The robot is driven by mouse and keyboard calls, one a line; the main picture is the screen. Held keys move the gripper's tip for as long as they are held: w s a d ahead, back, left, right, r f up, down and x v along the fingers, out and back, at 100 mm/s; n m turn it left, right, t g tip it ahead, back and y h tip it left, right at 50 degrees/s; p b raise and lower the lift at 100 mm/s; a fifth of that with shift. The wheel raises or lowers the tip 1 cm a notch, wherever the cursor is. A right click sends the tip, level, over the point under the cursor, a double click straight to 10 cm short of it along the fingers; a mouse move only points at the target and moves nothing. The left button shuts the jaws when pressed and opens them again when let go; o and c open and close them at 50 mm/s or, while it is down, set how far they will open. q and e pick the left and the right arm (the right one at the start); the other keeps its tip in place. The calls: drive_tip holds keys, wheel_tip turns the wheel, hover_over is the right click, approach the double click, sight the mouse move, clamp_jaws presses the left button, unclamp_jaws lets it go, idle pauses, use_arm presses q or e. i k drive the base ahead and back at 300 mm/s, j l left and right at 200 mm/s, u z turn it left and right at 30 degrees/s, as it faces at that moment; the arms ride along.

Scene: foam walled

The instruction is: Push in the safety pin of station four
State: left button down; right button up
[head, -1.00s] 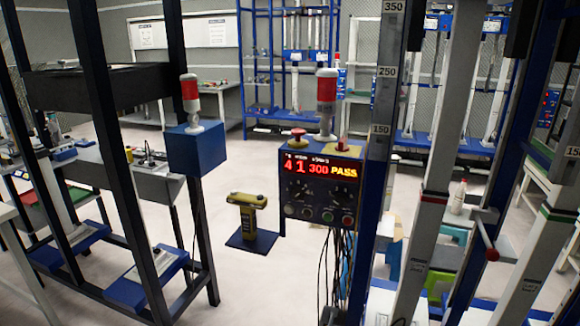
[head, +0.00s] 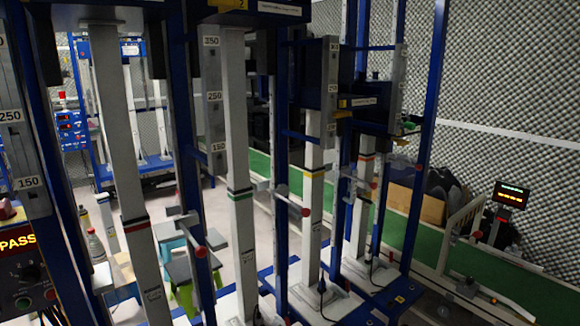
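A row of blue-framed stations with white columns runs from left to right. The columns carry bands: red (head: 135,222), green (head: 240,194), yellow (head: 313,172) and reddish-orange on the far column (head: 365,158). Grey pins with red ball ends stick out beside them: a near ball (head: 201,252), a middle one (head: 305,212) and a small far one (head: 374,184). I cannot read which station is number four, nor tell how far each pin is in. Neither of my grippers is in view.
A control box (head: 18,270) reading PASS is at the left edge. A green conveyor (head: 425,245) runs behind the stations on the right, with a cardboard box (head: 415,203) and a red-lit display (head: 511,195). Foam wall closes the right side. Pale floor shows between the columns.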

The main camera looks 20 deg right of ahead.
sight(419, 168)
drive_tip(key=z, duration=0.4)
drive_tip(key=l+z, duration=0.1)
drive_tip(key=z, duration=0.25)
drive_tip(key=i+z, duration=0.1)
drive_tip(key=z, duration=0.7)
drive_tip(key=i+l, duration=0.15)
drive_tip(key=i, duration=0.1)
